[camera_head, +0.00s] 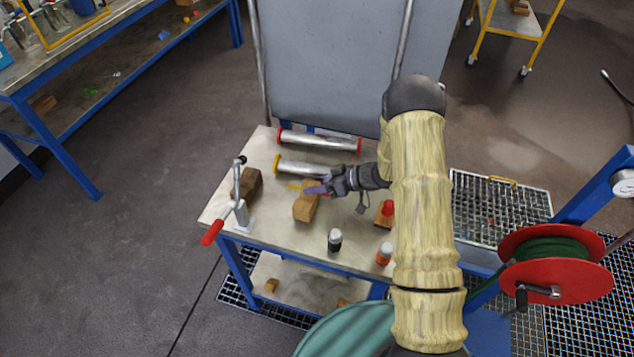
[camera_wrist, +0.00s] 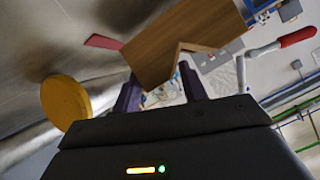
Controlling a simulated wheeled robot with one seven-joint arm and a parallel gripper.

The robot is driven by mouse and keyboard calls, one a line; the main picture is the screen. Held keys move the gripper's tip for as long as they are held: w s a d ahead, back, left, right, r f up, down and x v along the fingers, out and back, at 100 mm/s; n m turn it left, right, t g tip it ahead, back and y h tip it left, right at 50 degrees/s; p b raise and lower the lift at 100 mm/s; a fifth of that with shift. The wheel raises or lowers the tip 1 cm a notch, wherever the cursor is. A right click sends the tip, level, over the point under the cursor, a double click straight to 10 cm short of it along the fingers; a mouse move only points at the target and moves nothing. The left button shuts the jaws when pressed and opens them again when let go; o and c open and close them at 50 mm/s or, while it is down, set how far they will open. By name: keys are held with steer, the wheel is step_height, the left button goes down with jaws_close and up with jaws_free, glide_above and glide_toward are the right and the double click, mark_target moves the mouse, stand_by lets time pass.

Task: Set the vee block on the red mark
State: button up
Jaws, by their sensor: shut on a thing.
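The vee block (camera_head: 306,206) is a brown wooden block in my gripper at the middle of the table. Its notch shows in the wrist view (camera_wrist: 178,40), above the purple fingers. My gripper (camera_head: 317,189) is shut on it. In the head view the gripper and block largely hide that area. I cannot tell how high the block is above the table.
Two flanged metal cylinders, one red-ended (camera_head: 320,141) and one yellow-ended (camera_head: 305,168), lie behind the block. A darker wooden block (camera_head: 251,184) and a red-handled clamp (camera_head: 238,212) are left.

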steer(key=shift+f, duration=0.3)
steer(key=shift+f, duration=0.35)
stand_by(0.4)
steer(key=o, duration=1.2)
step_height(320, 180, up, 10)
steer(key=shift+b, duration=0.45)
